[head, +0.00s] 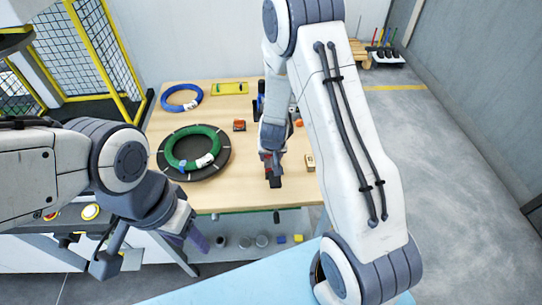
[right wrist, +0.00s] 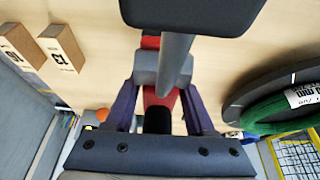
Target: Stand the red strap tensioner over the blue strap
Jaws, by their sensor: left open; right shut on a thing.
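The red strap tensioner (right wrist: 160,99), with grey and black parts, is between the purple fingers of my right gripper (right wrist: 158,88). In the head view the tensioner (head: 274,181) hangs near the table's front edge, right of the green coil (head: 207,146). My right gripper (head: 270,157) is shut on it there. The blue strap (head: 182,168) shows as a small blue patch on the green coil's lower left, apart from the tensioner. The coil lies on a round black turntable (head: 221,163). My left gripper (head: 197,241) is open and empty, below the table's front left edge.
A blue coil (head: 197,101) and a yellow tray (head: 229,88) lie at the back left of the wooden table (head: 232,196). A small red object (head: 239,125) sits mid-table. Numbered wooden blocks (right wrist: 62,48) stand on the right. The front strip is clear.

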